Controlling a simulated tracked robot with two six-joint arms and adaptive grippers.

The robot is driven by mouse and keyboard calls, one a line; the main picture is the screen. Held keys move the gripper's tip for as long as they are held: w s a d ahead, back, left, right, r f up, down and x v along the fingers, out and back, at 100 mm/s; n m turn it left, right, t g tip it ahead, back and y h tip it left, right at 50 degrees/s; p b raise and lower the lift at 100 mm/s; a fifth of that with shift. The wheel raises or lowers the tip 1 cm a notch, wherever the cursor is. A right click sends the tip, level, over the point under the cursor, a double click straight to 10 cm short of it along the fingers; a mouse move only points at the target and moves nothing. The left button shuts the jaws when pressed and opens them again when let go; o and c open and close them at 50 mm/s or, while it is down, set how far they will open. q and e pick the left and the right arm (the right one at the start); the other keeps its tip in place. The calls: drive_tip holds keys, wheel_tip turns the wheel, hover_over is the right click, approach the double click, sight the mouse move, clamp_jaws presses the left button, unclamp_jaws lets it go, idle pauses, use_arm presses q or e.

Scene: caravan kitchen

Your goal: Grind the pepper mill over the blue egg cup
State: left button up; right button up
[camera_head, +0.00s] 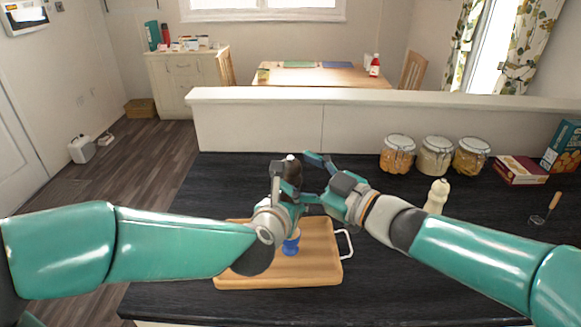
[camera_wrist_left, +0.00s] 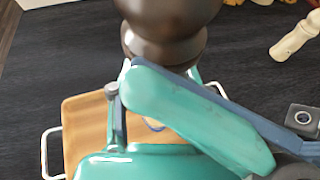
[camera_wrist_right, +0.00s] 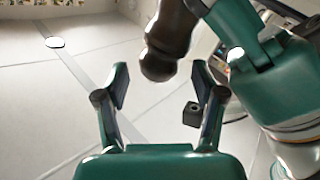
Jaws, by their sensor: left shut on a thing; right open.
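The dark brown pepper mill (camera_head: 292,169) is upright in my left gripper (camera_head: 284,188), held above the wooden tray. It fills the top of the left wrist view (camera_wrist_left: 168,25), with the green fingers shut around it. The blue egg cup (camera_head: 291,247) stands on the tray (camera_head: 320,272), partly hidden by my left wrist; a bit of its blue rim shows in the left wrist view (camera_wrist_left: 153,126). My right gripper (camera_head: 311,178) is open just right of the mill. In the right wrist view the mill (camera_wrist_right: 168,45) shows beyond the gap between the open fingers, apparently not touched.
A cream bottle-shaped mill (camera_head: 438,196) stands right of the tray, behind my right arm. Glass jars (camera_head: 435,156), boxes (camera_head: 521,170) and a wooden-handled utensil (camera_head: 545,208) are further right. A low white wall (camera_head: 350,120) bounds the back. The dark counter (camera_head: 400,285) is clear at front right.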

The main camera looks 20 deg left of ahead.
drive_tip(key=shift+x, duration=1.45)
drive_tip(key=c, duration=1.2)
